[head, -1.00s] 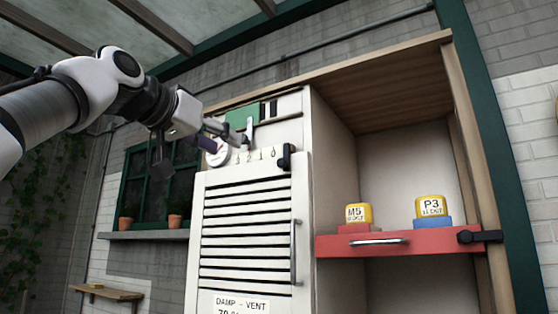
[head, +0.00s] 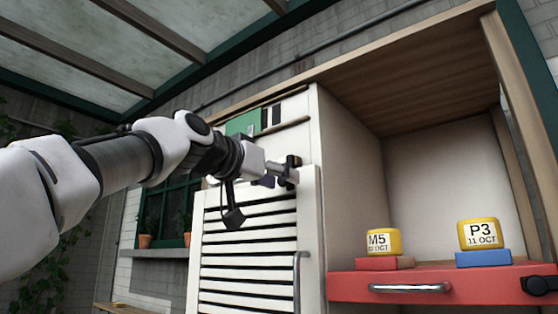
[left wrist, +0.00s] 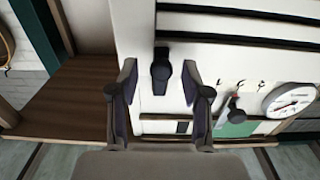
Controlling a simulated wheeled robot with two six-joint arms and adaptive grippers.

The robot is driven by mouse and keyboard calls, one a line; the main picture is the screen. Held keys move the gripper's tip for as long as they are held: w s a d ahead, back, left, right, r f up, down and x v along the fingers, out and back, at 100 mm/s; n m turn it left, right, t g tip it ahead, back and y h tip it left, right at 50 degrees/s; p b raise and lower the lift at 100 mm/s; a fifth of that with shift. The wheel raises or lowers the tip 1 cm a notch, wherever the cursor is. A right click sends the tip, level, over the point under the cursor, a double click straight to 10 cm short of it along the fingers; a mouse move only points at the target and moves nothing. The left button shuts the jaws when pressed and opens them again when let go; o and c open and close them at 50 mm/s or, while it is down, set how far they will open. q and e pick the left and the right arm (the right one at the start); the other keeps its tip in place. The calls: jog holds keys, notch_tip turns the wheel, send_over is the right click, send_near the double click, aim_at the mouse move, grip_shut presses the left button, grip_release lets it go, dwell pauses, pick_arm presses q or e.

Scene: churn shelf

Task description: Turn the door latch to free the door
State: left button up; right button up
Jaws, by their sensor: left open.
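The door latch (left wrist: 161,70) is a dark turning piece on the white cabinet frame, seen in the left wrist view between my finger tips. In the head view it shows partly (head: 293,160), behind my fingers. The white slatted door (head: 245,250) looks closed, with a grey upright handle (head: 298,280) at its right side. My left gripper (left wrist: 158,80) is open, with one finger on each side of the latch. I cannot tell whether the fingers touch it. In the head view the left gripper (head: 284,173) is at the door's top right corner. My right gripper is not in view.
A round dial (left wrist: 290,98), small hooks and a green panel (left wrist: 240,127) are near the latch. Open cabinet space lies to the right.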

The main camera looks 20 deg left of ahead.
pick_arm(q)
jog(key=shift+w+d, duration=0.1)
jog(key=shift+w, duration=0.25)
jog(key=shift+s+a, duration=0.2)
jog(key=shift+s, duration=0.2)
jog(key=shift+s+a+r, duration=0.1)
jog(key=shift+s, duration=0.15)
jog(key=shift+c, duration=1.3)
grip_shut()
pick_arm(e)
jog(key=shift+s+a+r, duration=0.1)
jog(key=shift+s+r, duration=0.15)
